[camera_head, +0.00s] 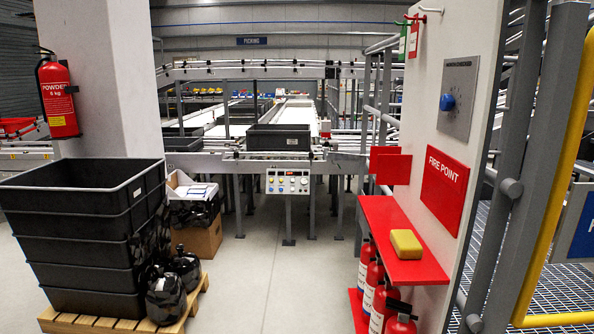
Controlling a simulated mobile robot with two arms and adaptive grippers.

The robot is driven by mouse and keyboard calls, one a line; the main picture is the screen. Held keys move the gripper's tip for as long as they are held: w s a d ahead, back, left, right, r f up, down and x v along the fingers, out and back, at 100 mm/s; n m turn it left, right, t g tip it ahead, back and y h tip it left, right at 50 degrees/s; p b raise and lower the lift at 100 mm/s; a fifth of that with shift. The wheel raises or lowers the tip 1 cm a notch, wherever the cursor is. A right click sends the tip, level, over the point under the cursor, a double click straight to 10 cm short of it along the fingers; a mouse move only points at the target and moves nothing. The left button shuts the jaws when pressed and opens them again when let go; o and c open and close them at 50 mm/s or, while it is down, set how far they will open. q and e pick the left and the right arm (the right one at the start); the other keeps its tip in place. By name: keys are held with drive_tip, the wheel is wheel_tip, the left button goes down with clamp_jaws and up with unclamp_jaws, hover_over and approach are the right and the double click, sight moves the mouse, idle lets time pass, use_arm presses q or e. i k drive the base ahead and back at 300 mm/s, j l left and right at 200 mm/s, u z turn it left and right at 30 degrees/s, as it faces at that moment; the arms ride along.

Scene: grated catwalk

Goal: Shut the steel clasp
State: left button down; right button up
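I cannot make out a steel clasp in the head view. A steel plate (459,98) with a blue round knob (447,102) is fixed to the white panel at the right; its small lettering is too fine to read surely. Neither of my grippers shows in this view.
A red shelf (385,216) on the white panel holds a yellow block (406,244); red extinguishers (375,285) stand below. Stacked black crates (75,227) sit on a wooden pallet (85,323) at left. A conveyor (285,172) crosses behind. The middle floor (270,285) is clear.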

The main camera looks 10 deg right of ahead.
sight(333, 155)
drive_tip(key=i+j+z, duration=0.25)
drive_tip(key=i+z, duration=0.25)
drive_tip(key=i+j+z, duration=0.7)
drive_tip(key=j+z, duration=0.25)
drive_tip(key=i+j+z, duration=0.7)
drive_tip(key=j+z, duration=0.25)
drive_tip(key=j, duration=0.15)
drive_tip(key=i+j+z, duration=0.15)
drive_tip(key=j+z, duration=0.3)
drive_tip(key=j, duration=0.25)
drive_tip(key=j+z, duration=0.5)
drive_tip(key=j, duration=0.25)
drive_tip(key=j+z, duration=0.45)
drive_tip(key=j, duration=0.35)
drive_tip(key=k+j+z, duration=0.3)
drive_tip(key=j, duration=0.2)
drive_tip(key=k+j+z, duration=0.3)
drive_tip(key=k+j, duration=0.05)
drive_tip(key=j, duration=0.1)
